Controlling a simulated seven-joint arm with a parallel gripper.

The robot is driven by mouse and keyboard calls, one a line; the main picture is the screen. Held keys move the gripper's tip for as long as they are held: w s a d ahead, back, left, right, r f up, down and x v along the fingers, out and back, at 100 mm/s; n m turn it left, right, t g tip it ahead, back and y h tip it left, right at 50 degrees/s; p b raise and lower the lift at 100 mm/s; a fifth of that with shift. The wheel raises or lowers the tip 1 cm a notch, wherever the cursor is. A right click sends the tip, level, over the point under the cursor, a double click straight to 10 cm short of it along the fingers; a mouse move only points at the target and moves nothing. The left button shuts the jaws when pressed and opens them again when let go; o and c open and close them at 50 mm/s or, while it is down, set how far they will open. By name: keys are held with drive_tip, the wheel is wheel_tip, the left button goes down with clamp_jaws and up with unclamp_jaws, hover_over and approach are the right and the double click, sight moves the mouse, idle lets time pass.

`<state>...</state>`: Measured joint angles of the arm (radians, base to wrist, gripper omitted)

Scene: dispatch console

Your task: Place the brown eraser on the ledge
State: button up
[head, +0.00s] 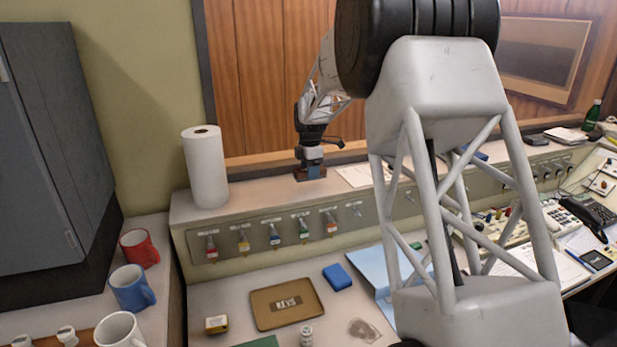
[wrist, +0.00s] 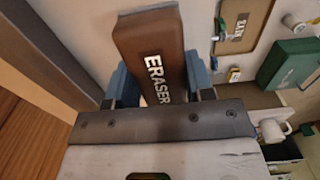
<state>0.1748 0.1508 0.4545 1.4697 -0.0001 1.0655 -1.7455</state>
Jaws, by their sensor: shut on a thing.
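The brown eraser (wrist: 150,42), with ERASER in white letters, is held between the blue fingers of my gripper (wrist: 160,76) in the wrist view. In the head view my gripper (head: 310,158) points down over the back ledge, with the brown eraser (head: 303,174) at its fingertips. The ledge (head: 250,198) is the pale raised shelf along the wooden wall. The eraser is at or just above its surface; I cannot tell if they touch.
A paper towel roll (head: 205,167) stands on the ledge to the left, and papers (head: 357,174) lie to the right. Keys on tags (head: 275,233) hang along the ledge's front. Below are a brown tray (head: 262,318), a blue block (head: 337,276) and mugs (head: 131,287).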

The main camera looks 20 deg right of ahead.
sight(309, 184)
drive_tip(key=shift+w+d+f, duration=0.1)
drive_tip(key=shift+w+d, duration=0.05)
drive_tip(key=shift+w, duration=0.6)
drive_tip(key=shift+w+d+f, duration=0.1)
drive_tip(key=shift+w+d, duration=0.05)
drive_tip(key=shift+w, duration=0.6)
drive_tip(key=shift+f, duration=1.7)
drive_tip(key=shift+f, duration=0.15)
drive_tip(key=o, duration=0.9)
drive_tip(key=shift+o, duration=0.2)
wheel_tip(309, 184, up, 12)
